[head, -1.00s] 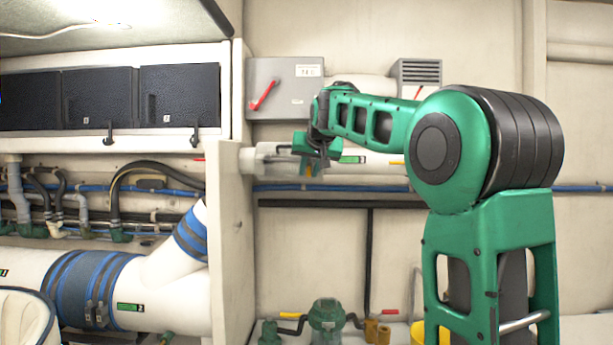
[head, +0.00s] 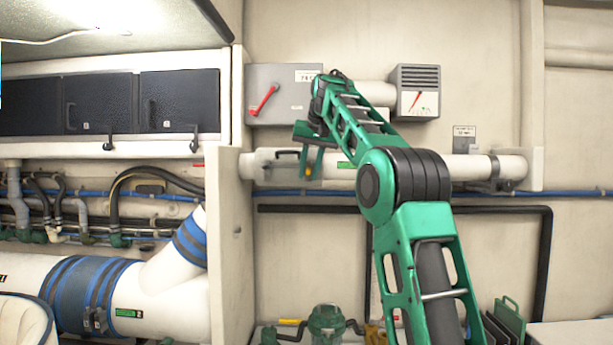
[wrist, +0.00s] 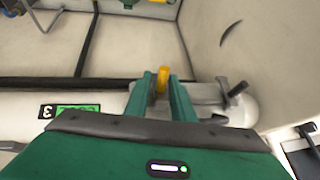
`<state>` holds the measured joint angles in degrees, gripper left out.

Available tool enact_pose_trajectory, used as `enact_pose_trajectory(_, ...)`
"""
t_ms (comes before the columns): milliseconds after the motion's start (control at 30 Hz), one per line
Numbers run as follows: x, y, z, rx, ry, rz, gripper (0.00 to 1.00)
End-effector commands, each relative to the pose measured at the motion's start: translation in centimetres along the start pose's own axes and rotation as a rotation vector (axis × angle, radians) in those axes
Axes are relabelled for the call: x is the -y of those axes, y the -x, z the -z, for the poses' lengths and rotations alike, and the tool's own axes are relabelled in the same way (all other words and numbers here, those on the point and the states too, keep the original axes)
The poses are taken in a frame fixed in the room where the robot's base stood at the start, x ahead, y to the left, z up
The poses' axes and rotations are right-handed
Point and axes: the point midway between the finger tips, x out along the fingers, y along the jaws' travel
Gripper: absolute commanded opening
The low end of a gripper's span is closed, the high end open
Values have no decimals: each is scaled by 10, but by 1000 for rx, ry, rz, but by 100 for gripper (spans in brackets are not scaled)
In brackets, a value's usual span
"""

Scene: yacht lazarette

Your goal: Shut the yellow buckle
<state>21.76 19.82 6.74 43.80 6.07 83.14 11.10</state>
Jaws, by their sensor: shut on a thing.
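The yellow buckle (wrist: 162,80) shows in the wrist view as a small yellow tab between the two green fingertips of my gripper (wrist: 160,88). My gripper is shut on it. In the head view my gripper (head: 312,160) points down in front of the left part of the white horizontal pipe, with a bit of the yellow buckle (head: 309,172) showing at its fingertips. The fingers hide much of the buckle, and I cannot tell whether it is fastened.
A grey switch box (head: 285,95) with a red lever and a gauge box (head: 418,92) are above. A black-handled fitting (wrist: 232,92) stands right of my fingers.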

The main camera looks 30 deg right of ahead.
Motion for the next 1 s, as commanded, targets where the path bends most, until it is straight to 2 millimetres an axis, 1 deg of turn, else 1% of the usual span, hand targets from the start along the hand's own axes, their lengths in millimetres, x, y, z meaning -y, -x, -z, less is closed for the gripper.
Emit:
enact_pose_trajectory(33,7,1,2,1,9,10,0)
enact_pose_trajectory(367,8,2,4,47,2,8,0)
enact_pose_trajectory(900,8,2,4,56,0,8,0)
enact_pose_trajectory(933,8,2,4,56,0,8,25)
enact_pose_trajectory(967,8,2,4,56,0,8,30)
enact_pose_trajectory(1000,8,2,4,57,-1,8,30)
